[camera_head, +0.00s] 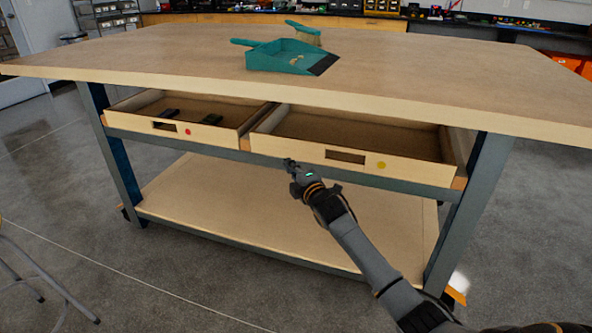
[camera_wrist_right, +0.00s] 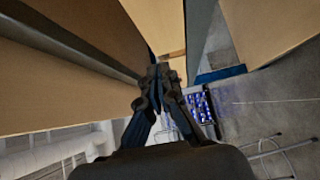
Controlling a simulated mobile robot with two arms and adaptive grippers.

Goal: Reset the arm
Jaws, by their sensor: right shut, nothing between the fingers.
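My right arm reaches in from the lower right in the head view. Its gripper (camera_head: 290,164) is shut and empty, in front of the table's drawer rail, near the left end of the right drawer's front. In the right wrist view the gripper (camera_wrist_right: 158,72) shows with its fingers together, close to wooden panels and a grey frame bar. The right drawer (camera_head: 300,150) with a yellow dot is pulled open and looks empty. The left drawer (camera_head: 150,124) with a red dot is also open and holds dark items. My left gripper is not in view.
The workbench top (camera_head: 430,75) carries a teal dustpan (camera_head: 285,56) and a teal-handled brush (camera_head: 303,32). A lower shelf (camera_head: 290,215) is bare. Grey table legs (camera_head: 470,210) stand at the sides. A metal stool (camera_head: 40,270) is at the left. The floor in front is clear.

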